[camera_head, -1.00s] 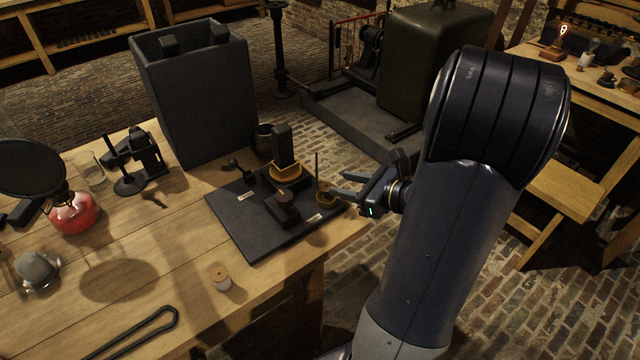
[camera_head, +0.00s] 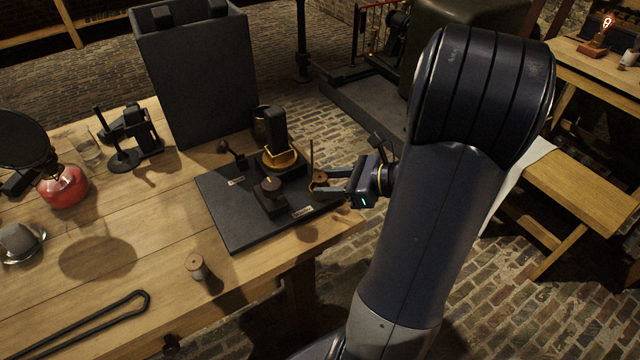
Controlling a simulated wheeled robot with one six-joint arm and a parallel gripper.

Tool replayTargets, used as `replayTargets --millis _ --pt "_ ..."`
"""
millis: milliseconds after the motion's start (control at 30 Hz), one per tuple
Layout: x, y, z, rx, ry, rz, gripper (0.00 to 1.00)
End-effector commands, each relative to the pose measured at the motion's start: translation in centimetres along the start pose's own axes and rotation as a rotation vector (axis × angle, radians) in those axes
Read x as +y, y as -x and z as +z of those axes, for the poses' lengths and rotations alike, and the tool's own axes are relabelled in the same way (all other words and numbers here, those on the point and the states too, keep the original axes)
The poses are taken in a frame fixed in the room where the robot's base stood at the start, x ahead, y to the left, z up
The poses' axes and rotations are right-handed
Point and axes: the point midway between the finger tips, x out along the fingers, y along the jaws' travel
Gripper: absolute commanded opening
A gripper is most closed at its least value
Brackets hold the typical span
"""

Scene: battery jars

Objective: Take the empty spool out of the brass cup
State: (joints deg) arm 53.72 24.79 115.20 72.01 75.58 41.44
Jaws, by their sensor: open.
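The brass cup (camera_head: 317,188) stands at the right end of a black board (camera_head: 228,218), with a thin upright rod (camera_head: 311,154) beside or in it. A small brown piece (camera_head: 320,177), which looks like the spool, shows at the cup's mouth; its shape is too small to make out fully. My gripper (camera_head: 320,182) is open and level, reaching in from the right. Its two fingers lie at the cup, one on the near side and one on the far side. I cannot tell whether they touch the spool or the cup.
On the board are a dark block on a brass ring (camera_head: 275,135), a block with a round knob (camera_head: 270,194) and a small lever (camera_head: 230,152). A tall dark box (camera_head: 195,85) stands behind. Another spool (camera_head: 197,267) stands on the bench in front. The front edge is close.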

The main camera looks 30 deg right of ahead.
Motion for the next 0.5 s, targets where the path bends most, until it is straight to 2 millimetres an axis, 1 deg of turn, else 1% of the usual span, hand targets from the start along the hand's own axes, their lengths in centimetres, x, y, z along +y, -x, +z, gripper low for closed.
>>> replayTargets --millis 100,300,400,500 --pt "-0.1 -1.7 0.1 0.0 0.001 0.006 0.41" --pt "-0.2 -4.1 0.3 0.0 0.0 0.003 0.41" --pt "-0.2 -4.6 0.3 -0.001 0.0 0.002 0.41" --pt "-0.2 -4.7 0.4 0.0 0.0 0.0 0.41"
